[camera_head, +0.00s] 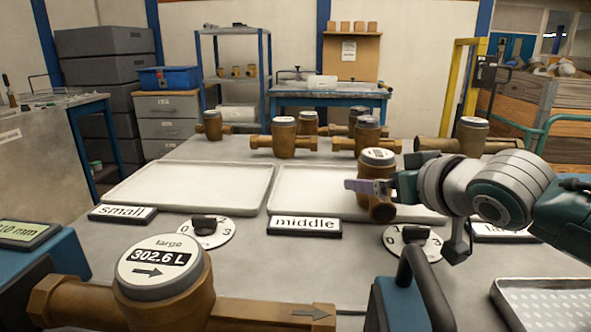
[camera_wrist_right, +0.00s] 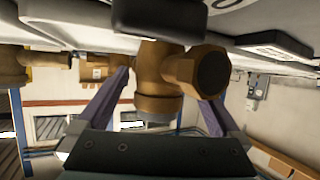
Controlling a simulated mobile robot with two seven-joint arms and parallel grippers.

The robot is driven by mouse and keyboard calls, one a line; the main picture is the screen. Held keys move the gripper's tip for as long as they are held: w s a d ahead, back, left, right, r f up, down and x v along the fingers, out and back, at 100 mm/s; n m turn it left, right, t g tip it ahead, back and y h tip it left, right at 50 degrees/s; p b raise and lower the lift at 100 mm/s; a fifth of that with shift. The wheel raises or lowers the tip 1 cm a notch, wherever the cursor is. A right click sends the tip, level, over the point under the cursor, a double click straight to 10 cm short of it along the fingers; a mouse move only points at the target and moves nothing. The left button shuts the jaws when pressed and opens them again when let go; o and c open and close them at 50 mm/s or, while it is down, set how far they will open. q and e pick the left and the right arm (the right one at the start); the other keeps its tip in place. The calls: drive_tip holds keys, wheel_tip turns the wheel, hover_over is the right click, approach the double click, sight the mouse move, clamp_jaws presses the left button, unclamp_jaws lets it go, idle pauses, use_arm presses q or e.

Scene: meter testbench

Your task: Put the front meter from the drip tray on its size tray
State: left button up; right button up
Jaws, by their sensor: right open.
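A brass meter (camera_head: 378,160) with a white dial stands upright at the middle tray (camera_head: 290,190), behind the "middle" label (camera_head: 304,226). One pipe end faces the head camera. My right gripper (camera_head: 372,190) reaches in from the right with its fingers around this meter. In the right wrist view the jaws (camera_wrist_right: 165,88) are open, with a finger on either side of the brass body (camera_wrist_right: 158,105). I cannot tell whether a finger touches it. The perforated drip tray (camera_head: 510,287) is at the lower right, and the part in view is empty. My left gripper is out of view.
A large meter (camera_head: 162,262) reading 302.6 L fills the front left. The tray (camera_head: 190,186) behind the "small" label (camera_head: 123,213) is empty. Numbered dials (camera_head: 207,231) sit in front of the trays. Several brass meters (camera_head: 283,138) stand behind them. A dark handle (camera_head: 425,285) rises at the front.

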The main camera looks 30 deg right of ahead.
drive_tip(key=p+v, duration=0.2)
drive_tip(key=v, duration=0.8)
drive_tip(key=shift+s, duration=0.1)
